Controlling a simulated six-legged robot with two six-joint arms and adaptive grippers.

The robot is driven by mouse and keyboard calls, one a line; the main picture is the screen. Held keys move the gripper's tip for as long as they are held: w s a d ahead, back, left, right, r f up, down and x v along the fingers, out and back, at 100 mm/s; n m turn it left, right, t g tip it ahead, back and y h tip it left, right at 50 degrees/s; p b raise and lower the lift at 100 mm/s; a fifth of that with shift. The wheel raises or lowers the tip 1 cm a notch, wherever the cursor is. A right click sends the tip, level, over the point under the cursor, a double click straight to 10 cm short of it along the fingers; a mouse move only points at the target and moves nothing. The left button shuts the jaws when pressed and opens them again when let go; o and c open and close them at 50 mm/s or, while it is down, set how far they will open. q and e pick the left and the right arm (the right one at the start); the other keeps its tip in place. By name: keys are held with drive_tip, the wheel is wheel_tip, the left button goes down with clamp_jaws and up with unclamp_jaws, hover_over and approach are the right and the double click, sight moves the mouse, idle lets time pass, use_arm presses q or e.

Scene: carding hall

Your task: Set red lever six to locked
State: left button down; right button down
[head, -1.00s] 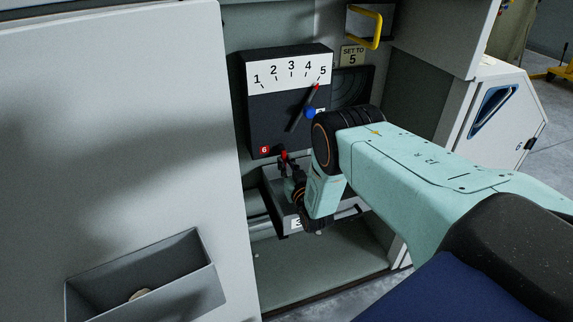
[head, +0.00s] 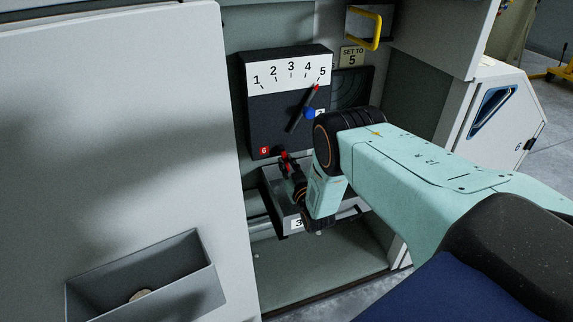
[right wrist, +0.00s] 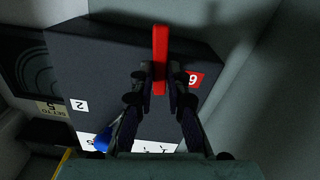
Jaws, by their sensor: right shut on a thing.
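Red lever six (right wrist: 160,50) is a flat red bar in the right wrist view, beside its red 6 label (right wrist: 194,79). In the head view only a bit of the red lever (head: 284,156) shows at the lower edge of the dark dial box, right of the 6 label (head: 264,150). My right gripper (right wrist: 160,76) is shut on the lever, one finger on each side. In the head view the right gripper (head: 286,166) is partly hidden by its own wrist. Any locked marking is not visible. My left gripper is not in view.
The dark box (head: 270,115) carries a 1 to 5 scale and a red-tipped pointer (head: 303,107) near 5. A blue knob (head: 309,113) sits beside it. A grey box labelled 3 (head: 297,224) lies below. A white panel (head: 110,130) and grey bin (head: 150,285) are left.

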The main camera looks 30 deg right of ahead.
drive_tip(key=shift+s+d+r+n+p, duration=0.1)
drive_tip(key=shift+d+r+n+p, duration=0.4)
drive_tip(key=shift+n, duration=2.1)
drive_tip(key=shift+s+d+r+n+p, duration=0.2)
drive_tip(key=shift+n+p, duration=0.55)
drive_tip(key=shift+n, duration=1.85)
drive_tip(key=shift+d+r+n+p, duration=0.4)
drive_tip(key=shift+n+p, duration=0.25)
drive_tip(key=shift+n, duration=1.95)
drive_tip(key=c, duration=1.3)
unclamp_jaws()
drive_tip(key=shift+a+r, duration=0.1)
drive_tip(key=v, duration=1.2)
